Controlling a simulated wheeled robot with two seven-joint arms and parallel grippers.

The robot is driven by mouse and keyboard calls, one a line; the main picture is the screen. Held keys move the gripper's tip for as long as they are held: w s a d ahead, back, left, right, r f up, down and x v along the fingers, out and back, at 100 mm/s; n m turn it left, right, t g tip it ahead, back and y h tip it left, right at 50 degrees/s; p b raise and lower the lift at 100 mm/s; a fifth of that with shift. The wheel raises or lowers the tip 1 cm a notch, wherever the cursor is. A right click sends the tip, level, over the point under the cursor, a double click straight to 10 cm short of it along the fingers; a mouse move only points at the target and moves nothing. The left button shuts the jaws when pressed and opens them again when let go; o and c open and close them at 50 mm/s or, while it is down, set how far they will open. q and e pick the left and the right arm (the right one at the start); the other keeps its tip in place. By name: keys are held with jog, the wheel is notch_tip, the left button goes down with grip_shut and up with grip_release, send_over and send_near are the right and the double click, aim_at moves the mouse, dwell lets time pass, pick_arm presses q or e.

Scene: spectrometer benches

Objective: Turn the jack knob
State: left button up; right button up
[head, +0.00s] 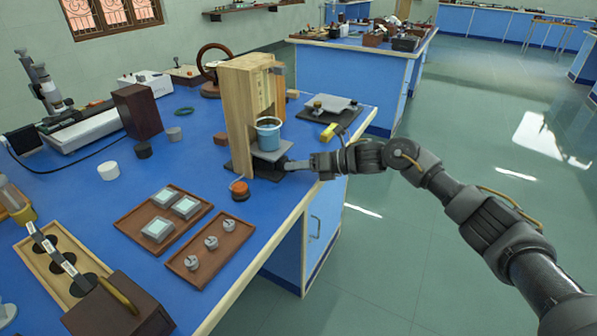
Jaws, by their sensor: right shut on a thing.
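A lab jack (272,150) stands on the blue bench inside a wooden frame (240,110). A blue cup (268,132) sits on its grey top plate. My right gripper (297,164) reaches in from the right at the bench edge, with its fingertips at the jack's right side. It is shut on a small dark part there, which looks like the jack knob; the fingers hide most of it. My left gripper is not in view.
Two brown trays (196,262) with small blocks and weights lie in front of the jack, near an orange-topped item (239,189). A second low platform (333,104) with a yellow piece stands behind the gripper. Open floor lies to the right.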

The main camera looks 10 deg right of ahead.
dwell(0.3)
jog(key=o, duration=1)
jog(key=shift+s+d+r, duration=0.1)
jog(key=shift+d+r, duration=0.1)
jog(key=shift+d, duration=0.4)
jog(key=shift+v, duration=3.4)
jog(key=shift+s, duration=0.1)
